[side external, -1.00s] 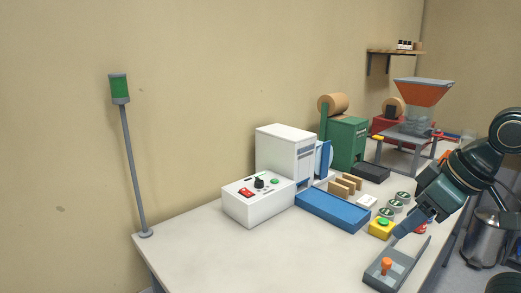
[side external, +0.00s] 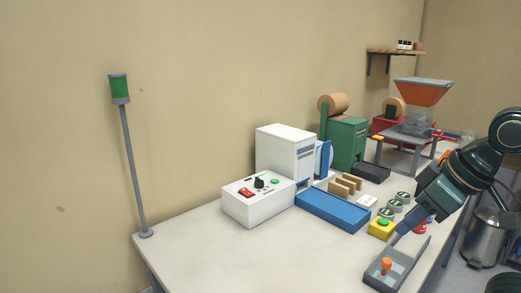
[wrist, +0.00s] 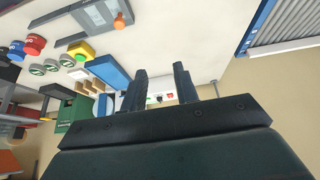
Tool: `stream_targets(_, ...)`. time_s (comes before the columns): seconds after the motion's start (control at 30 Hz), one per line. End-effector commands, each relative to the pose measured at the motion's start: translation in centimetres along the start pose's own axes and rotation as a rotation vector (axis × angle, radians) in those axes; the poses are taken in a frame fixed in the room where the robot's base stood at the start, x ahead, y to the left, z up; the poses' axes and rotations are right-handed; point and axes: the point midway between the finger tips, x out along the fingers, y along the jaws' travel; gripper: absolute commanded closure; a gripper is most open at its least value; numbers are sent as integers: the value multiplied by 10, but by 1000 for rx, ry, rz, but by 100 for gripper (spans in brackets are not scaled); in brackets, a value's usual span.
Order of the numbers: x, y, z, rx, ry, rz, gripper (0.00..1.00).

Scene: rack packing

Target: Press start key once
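A white control box (side external: 257,206) stands on the table with a red switch (side external: 246,193), a black knob (side external: 259,183) and a green key (side external: 275,181) on its top. A yellow box (side external: 381,229) with a green button (side external: 383,222) stands further right; it also shows in the wrist view (wrist: 82,50). I cannot read which one is labelled start. My gripper (side external: 401,231) is at the right, close to the yellow box and above the grey tray, well apart from the control box. In the wrist view its two fingers (wrist: 160,70) stand apart with nothing between them.
A grey tray (side external: 408,269) with an orange-topped peg (side external: 386,264) lies at the front right. A blue tray (side external: 331,211), green-topped round tins (side external: 387,212) and a white machine (side external: 285,151) are nearby. A signal post (side external: 128,170) stands at left. The front left table is clear.

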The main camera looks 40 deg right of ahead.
Motion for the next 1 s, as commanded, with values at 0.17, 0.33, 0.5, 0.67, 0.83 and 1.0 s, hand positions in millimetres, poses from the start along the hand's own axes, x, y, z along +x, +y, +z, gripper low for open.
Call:
stream_targets(0.17,0,0,0,0,0,0,100)
stream_targets(0.33,0,0,0,0,0,0,100)
stream_targets(0.5,0,0,0,0,0,0,100)
stream_targets(0.67,0,0,0,0,0,0,100)
stream_targets(0.83,0,0,0,0,0,0,100)
stream_targets(1.0,0,0,0,0,0,0,100)
